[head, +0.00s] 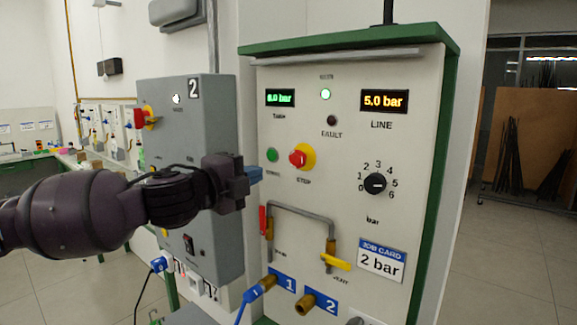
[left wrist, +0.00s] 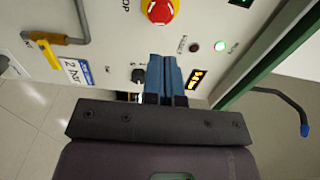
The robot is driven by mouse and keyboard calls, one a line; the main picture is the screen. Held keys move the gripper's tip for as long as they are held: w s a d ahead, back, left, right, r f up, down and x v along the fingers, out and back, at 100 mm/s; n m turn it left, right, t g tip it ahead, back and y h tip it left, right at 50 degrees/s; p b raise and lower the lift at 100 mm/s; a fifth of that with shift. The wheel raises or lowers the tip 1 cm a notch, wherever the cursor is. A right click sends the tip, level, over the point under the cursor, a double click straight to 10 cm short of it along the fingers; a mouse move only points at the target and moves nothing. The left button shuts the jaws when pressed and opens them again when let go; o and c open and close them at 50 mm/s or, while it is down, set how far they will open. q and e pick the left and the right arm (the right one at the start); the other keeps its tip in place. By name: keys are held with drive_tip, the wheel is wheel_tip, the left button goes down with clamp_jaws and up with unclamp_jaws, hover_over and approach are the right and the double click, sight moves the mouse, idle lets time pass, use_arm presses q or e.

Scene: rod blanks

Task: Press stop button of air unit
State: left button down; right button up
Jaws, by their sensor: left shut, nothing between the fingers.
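The air unit is a pale panel (head: 345,120) in a green frame. Its red stop button (head: 298,158) sits on a yellow surround labelled STOP, right of a green start button (head: 272,155). In the left wrist view the stop button (left wrist: 160,10) shows at the top edge, beyond the fingertips. My left gripper (head: 256,174) is shut and empty, its blue fingers left of and a little below the stop button, apart from it in the head view. In the left wrist view the closed fingers (left wrist: 164,62) point toward the panel. My right gripper is not in view.
A grey box marked 2 (head: 210,95) with a red switch stands left of the panel. A bent pipe (head: 300,211) with red and yellow handles juts out below the stop button. A knob (head: 375,184) and a 2 bar job card (head: 381,262) are at right. Displays read 6.0 and 5.0 bar.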

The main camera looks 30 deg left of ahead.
sight(295, 160)
use_arm(q)
drive_tip(key=w, duration=0.6)
drive_tip(key=w+b, duration=0.1)
drive_tip(key=w, duration=0.3)
drive_tip(key=shift+d, duration=0.35)
drive_tip(key=shift+w, duration=0.55)
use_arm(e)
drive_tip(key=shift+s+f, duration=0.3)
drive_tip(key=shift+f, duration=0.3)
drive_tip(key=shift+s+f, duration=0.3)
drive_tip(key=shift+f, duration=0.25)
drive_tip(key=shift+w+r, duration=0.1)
